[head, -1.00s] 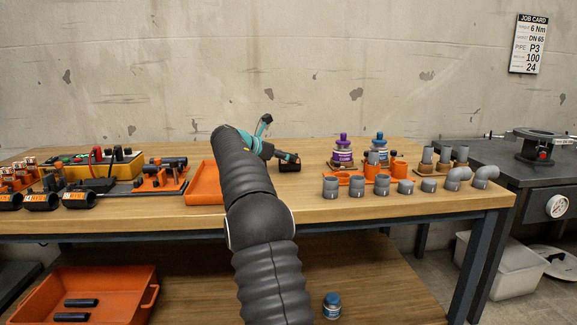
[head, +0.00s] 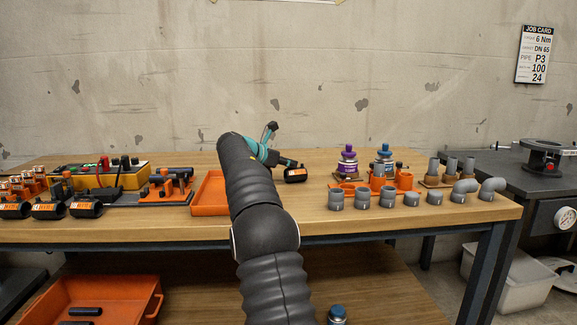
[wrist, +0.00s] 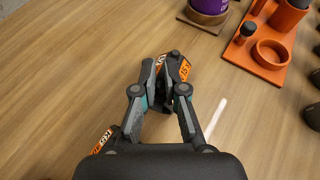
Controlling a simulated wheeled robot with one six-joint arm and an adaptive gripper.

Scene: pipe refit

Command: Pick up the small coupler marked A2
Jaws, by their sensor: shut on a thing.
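A small black coupler with orange labels (head: 296,174) is at the tip of my gripper (head: 287,164), over the middle of the table. In the wrist view my gripper (wrist: 162,82) has its two fingers closed on this coupler (wrist: 174,60), and they hide part of it. I cannot read the label surely, so the mark A2 is not confirmed. I cannot tell whether the coupler touches the table. A second black piece with an orange label (wrist: 103,140) shows at the lower left of the wrist view, partly hidden by my gripper.
Right of my gripper stand an orange holder (head: 349,187), a purple bottle (head: 347,165), a blue bottle (head: 384,160) and several grey fittings (head: 412,199). An orange tray (head: 208,196) is to the left.

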